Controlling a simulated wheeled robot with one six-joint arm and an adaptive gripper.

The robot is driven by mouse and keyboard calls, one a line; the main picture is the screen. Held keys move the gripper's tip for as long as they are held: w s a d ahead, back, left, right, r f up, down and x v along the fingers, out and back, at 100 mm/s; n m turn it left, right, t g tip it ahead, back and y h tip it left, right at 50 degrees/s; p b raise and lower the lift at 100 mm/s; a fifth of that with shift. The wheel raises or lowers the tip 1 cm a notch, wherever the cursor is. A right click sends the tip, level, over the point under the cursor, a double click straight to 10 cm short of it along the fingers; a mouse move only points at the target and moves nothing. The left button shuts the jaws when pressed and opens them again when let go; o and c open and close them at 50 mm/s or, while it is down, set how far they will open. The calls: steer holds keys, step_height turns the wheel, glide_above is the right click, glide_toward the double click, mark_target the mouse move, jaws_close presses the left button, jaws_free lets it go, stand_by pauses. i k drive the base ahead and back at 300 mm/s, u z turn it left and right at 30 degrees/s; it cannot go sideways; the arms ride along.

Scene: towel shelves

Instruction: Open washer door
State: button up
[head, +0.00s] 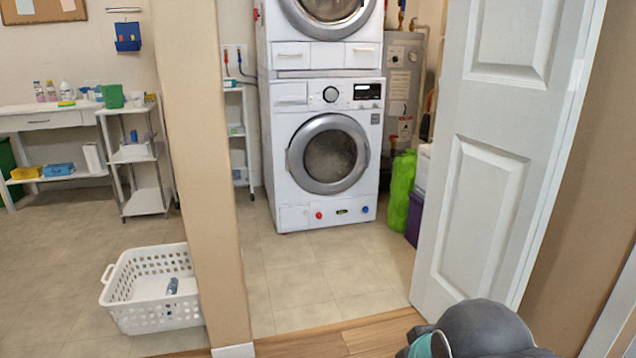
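The white front-loading washer (292,140) stands in an alcove beyond the doorway. Its round door (296,168) has a silver ring and dark glass, and it looks shut. A knob and a dark display sit above the door. A second white machine (290,58) is stacked on top, with a round silver-ringed door (330,8) cut off by the picture's top edge. A dark grey rounded part, likely of my arm, shows at the bottom right. My gripper is not in view.
A white door (487,140) stands open on the right side of the doorway; a beige wall end (195,150) bounds the left. Tiled floor (320,275) before the washer is clear. A white basket (125,318) sits left. A green bag (402,190) stands right of the washer.

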mark_target(295, 156)
steer(key=i, duration=3.85)
steer(key=z, duration=0.85)
